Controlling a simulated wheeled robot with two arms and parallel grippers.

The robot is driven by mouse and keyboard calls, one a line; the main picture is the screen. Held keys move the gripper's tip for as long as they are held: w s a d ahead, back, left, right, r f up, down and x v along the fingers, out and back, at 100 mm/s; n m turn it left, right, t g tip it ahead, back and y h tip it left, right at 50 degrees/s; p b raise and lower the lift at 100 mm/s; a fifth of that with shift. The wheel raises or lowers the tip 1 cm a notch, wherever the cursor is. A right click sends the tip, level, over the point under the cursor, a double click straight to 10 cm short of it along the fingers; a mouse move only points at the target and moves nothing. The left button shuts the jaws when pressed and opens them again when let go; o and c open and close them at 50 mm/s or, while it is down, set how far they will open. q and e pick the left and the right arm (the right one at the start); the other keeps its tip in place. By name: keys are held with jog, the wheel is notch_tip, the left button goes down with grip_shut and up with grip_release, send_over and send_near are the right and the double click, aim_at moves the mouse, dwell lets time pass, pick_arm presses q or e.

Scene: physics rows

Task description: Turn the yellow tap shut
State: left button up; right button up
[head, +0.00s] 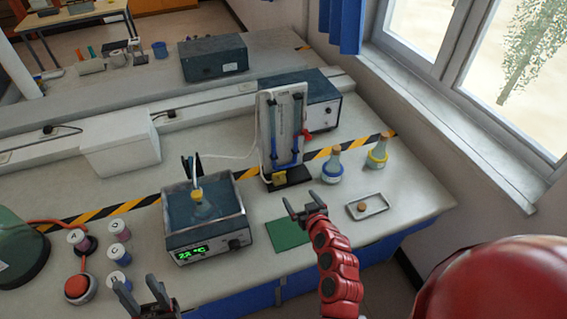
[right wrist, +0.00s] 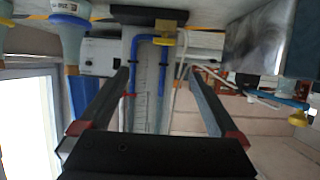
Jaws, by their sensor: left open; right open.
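The yellow tap (head: 279,178) is low on the front of an upright white board with blue tubes (head: 270,125), on a dark base. It also shows in the right wrist view (right wrist: 166,32), upside down, beyond my fingertips. I cannot tell its handle's angle. My right gripper (head: 305,205) is open and empty, in front of the board and apart from the tap. In the right wrist view its two fingers (right wrist: 160,75) stand wide, with the tap roughly in line between them. My left gripper (head: 137,289) is open and empty at the lower left, far from the tap.
A water bath (head: 190,240) holding a yellow-topped flask stands left of the board. Flasks with a blue ring (head: 332,170) and a yellow ring (head: 377,156) stand right. A small tray (head: 380,209) and a green mat (head: 288,236) lie in front. A red lever (head: 306,133) is higher up.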

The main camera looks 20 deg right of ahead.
jog(key=p, duration=0.3)
send_near(279, 174)
jog(key=b+x, duration=0.2)
jog(key=x, duration=0.4)
jog(key=shift+w+d+f+b, duration=0.1)
jog(key=shift+w+d+b, duration=0.05)
jog(key=shift+b, duration=0.15)
jog(key=shift+w+f+b, duration=0.25)
jog(key=shift+w+b, duration=0.05)
jog(key=shift+w, duration=0.4)
jog(key=shift+r, duration=0.1)
jog(key=c, duration=1.4)
jog(key=shift+o, duration=0.2)
